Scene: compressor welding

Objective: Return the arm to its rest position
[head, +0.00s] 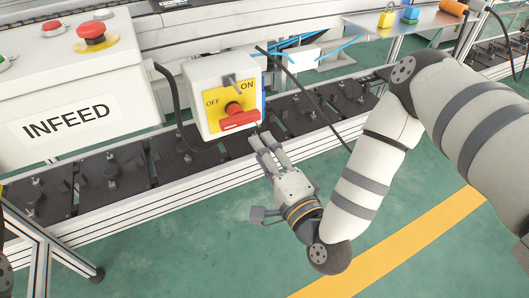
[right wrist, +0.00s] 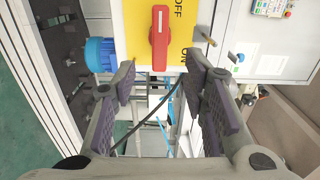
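My right arm reaches in from the right in the head view. Its gripper (head: 267,143) is just below and right of the red rotary switch handle (head: 239,119). The handle sits on a yellow plate (head: 213,115) marked OFF and ON, on a white box. In the right wrist view the gripper (right wrist: 162,82) is open, with nothing between its fingers. The red handle (right wrist: 159,38) lies beyond the fingertips, apart from them. My left gripper is not in view.
The white INFEED panel (head: 75,118) with a red emergency button (head: 91,31) stands at the left. The conveyor with dark plates (head: 110,172) runs behind my gripper. A black cable (head: 310,100) hangs close by. Green floor (head: 180,255) in front is clear.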

